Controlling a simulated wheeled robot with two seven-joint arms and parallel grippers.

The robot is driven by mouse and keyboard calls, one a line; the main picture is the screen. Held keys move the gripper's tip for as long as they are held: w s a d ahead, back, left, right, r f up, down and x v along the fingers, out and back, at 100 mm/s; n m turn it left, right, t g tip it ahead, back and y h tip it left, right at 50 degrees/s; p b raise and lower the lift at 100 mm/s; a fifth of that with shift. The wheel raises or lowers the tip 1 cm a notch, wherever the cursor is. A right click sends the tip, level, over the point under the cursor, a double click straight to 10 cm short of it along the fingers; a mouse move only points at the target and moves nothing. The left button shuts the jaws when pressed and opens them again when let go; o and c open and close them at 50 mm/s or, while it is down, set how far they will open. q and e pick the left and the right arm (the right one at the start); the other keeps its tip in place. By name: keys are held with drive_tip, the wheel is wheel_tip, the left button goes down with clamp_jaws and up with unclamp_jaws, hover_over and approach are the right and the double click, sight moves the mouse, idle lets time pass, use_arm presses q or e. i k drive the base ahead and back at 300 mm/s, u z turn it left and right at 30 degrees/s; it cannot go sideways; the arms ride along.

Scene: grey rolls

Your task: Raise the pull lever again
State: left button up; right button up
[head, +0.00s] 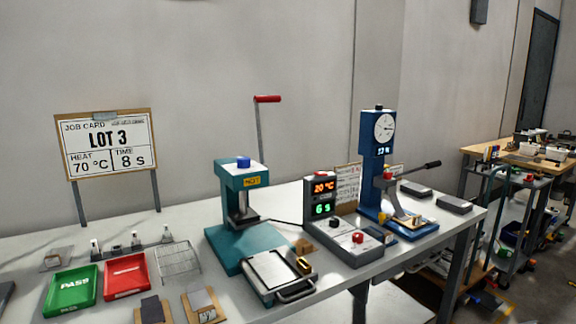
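Two levers show in the head view, and I cannot tell from the picture which one is the pull lever. The blue dial tester (371,160) at the right of the bench has a lever with a black grip (432,164). It sticks out to the right, tilted slightly up. The teal press (240,200) has a thin lever standing nearly upright, with a red handle (267,99) at its top. A dial (384,127) and a small lit readout sit on the blue tester. Neither of my grippers is in view.
A control box with lit displays (322,200) stands between the machines. A metal-topped tray (272,271) lies before the press. Green (70,290) and red (126,277) trays and a wire rack (178,261) are at left. Grey blocks (455,204) lie right of the tester.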

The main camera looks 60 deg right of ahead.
sight(430, 164)
drive_tip(key=z, duration=3.4)
drive_tip(key=k, duration=1)
drive_tip(key=z, duration=1.1)
drive_tip(key=i, duration=2.25)
drive_tip(key=u, duration=1.05)
drive_tip(key=i, duration=1.8)
drive_tip(key=u, duration=1.25)
